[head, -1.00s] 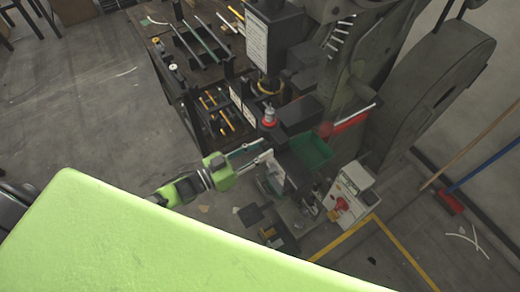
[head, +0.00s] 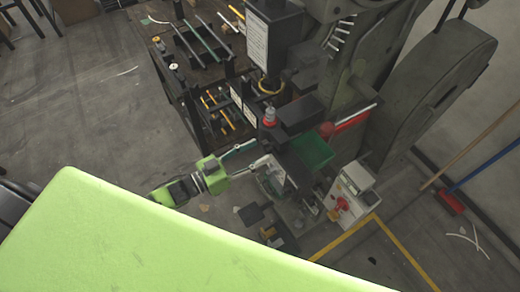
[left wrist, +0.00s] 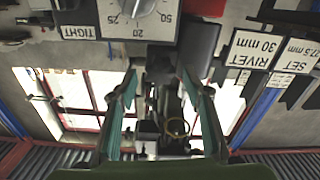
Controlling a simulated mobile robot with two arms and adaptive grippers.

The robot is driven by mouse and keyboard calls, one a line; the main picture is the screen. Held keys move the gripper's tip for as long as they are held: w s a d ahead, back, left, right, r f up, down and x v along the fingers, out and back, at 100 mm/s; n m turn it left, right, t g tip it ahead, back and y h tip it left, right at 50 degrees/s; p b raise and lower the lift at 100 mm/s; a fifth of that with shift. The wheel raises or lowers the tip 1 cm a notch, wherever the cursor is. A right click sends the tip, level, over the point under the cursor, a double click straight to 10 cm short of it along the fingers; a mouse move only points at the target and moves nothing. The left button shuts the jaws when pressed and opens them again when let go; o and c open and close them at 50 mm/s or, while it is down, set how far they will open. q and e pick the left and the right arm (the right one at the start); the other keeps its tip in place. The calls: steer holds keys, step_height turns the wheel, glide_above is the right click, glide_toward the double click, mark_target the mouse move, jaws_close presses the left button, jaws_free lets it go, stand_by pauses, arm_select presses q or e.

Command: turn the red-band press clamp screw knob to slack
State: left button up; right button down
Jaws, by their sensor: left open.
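My left gripper (head: 263,151) reaches in from the left in the head view, beside the front of the press. Its two fingers are apart and empty. In the left wrist view the open fingers (left wrist: 159,80) point up the picture, below a dark block (left wrist: 198,45) and a white dial plate (left wrist: 140,18) with numbers and a TIGHT label, seen upside down. A post with a red band (head: 269,120) stands on the press just above the gripper in the head view. I cannot tell for certain which dark part is the clamp screw knob.
A green bin (head: 313,151) and a white control box (head: 350,192) with a red button are right of the gripper. A dark bench (head: 203,75) with tools stands behind. A large grey machine fills the upper right. The floor at left is open.

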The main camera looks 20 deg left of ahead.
arm_select(q)
steer(key=v, duration=1)
